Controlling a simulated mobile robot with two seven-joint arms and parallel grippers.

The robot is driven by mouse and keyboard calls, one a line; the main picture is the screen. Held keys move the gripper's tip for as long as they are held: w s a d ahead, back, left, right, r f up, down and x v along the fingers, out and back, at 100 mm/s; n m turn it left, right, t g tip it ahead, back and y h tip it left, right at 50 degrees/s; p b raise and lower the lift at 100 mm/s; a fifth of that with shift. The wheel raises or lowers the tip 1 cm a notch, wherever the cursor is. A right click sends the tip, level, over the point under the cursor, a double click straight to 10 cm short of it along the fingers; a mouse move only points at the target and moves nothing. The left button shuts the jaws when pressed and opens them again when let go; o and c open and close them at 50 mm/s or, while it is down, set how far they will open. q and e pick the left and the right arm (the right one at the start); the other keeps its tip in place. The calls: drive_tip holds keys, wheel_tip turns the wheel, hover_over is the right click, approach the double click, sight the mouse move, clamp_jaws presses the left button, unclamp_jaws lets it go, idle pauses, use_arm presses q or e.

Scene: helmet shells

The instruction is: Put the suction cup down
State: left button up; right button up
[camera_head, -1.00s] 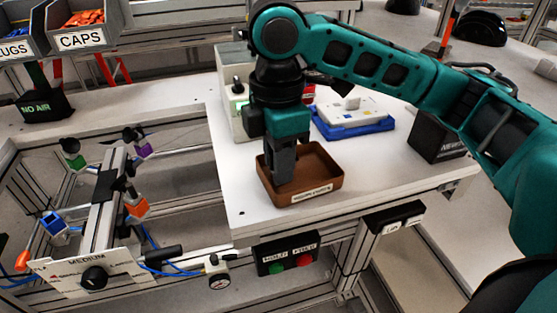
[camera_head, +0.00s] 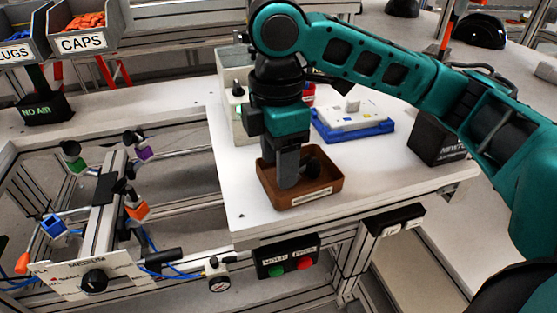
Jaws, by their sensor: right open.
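A black suction cup (camera_head: 312,167) shows inside the brown tray (camera_head: 312,199) on the white table, just right of my right gripper's fingers. My right gripper (camera_head: 288,180) points down into the tray and is open. The fingers partly hide the cup, so I cannot tell whether they touch it. My left gripper is not in view.
A blue-and-white case (camera_head: 352,122) and a black box (camera_head: 436,138) stand on the table (camera_head: 245,205) behind and right of the tray. A fixture with coloured cups (camera_head: 105,200) stands at the left. Bins (camera_head: 82,42) are at the upper left.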

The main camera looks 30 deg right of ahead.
wheel_tip(320, 180, up, 11)
drive_tip(key=p, duration=0.3)
drive_tip(key=shift+r+p, duration=0.2)
drive_tip(key=shift+p, duration=0.1)
drive_tip(key=shift+s+a, duration=0.1)
